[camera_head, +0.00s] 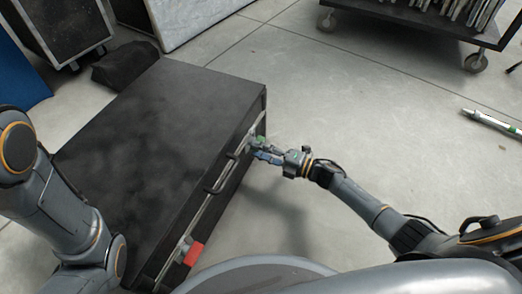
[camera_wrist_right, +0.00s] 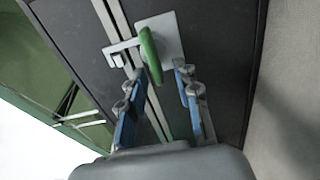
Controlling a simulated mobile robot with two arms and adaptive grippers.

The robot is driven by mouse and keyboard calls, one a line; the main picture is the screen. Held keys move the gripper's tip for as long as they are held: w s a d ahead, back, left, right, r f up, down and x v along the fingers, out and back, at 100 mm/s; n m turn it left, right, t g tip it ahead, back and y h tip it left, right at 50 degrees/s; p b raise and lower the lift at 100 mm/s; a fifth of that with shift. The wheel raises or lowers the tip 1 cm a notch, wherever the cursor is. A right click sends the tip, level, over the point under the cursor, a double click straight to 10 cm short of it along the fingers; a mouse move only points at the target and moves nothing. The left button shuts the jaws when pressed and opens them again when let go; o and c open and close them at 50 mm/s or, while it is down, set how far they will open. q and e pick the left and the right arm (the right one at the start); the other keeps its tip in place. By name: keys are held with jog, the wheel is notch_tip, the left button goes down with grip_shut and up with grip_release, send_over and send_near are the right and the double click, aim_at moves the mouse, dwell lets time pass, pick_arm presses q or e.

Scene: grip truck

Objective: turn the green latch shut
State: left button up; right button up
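The green latch (camera_head: 261,139) is on the front side of a large black case (camera_head: 150,125), toward its far end. In the right wrist view the green latch (camera_wrist_right: 150,52) is a curved green handle on a pale metal plate (camera_wrist_right: 168,40), with a metal hook beside it. My right gripper (camera_head: 264,151) is at the latch. In the wrist view its blue-padded fingers (camera_wrist_right: 159,77) are apart, with the handle's near end between or just ahead of the tips; contact cannot be told. My left arm shows at the left, but its gripper is out of view.
A red latch (camera_head: 194,254) sits at the near end of the same case side, with a dark carry handle (camera_head: 222,176) between. Clear concrete floor (camera_head: 350,120) lies right of the case. A wheeled cart (camera_head: 420,18) stands at the back right.

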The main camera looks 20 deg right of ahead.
jog(key=v, duration=1.2)
